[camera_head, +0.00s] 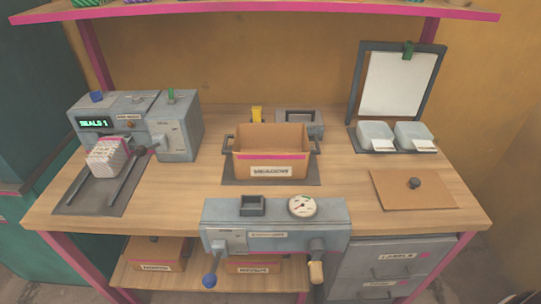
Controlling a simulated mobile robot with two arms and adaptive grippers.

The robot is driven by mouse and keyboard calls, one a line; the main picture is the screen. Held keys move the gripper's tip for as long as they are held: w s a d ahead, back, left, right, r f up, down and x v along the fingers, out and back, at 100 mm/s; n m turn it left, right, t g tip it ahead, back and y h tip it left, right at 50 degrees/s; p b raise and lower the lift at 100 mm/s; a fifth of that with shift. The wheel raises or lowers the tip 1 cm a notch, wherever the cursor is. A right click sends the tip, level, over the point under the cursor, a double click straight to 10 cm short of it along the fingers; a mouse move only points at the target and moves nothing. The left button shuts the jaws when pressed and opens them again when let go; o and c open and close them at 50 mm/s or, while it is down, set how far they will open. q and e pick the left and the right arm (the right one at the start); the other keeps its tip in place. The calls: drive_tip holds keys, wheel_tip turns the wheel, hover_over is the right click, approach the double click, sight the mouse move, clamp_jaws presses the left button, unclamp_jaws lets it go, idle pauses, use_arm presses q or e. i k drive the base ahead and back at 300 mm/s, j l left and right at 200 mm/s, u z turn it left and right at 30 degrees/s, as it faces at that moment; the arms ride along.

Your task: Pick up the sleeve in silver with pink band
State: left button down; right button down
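Neither of my grippers is in view.
A grey machine (175,130) with a lit display stands at the left. A brown pink-banded bin (270,160) sits mid-table, behind a grey press (275,228) with a dial. A clipboard (398,85), two pale trays and a brown board (413,190) are at the right.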

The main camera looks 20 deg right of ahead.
sight(107, 159)
drive_tip(key=z, duration=0.35)
drive_tip(key=j+z, duration=0.85)
drive_tip(key=j, duration=0.2)
drive_tip(key=k+j+z, duration=0.2)
drive_tip(key=j+z, duration=0.25)
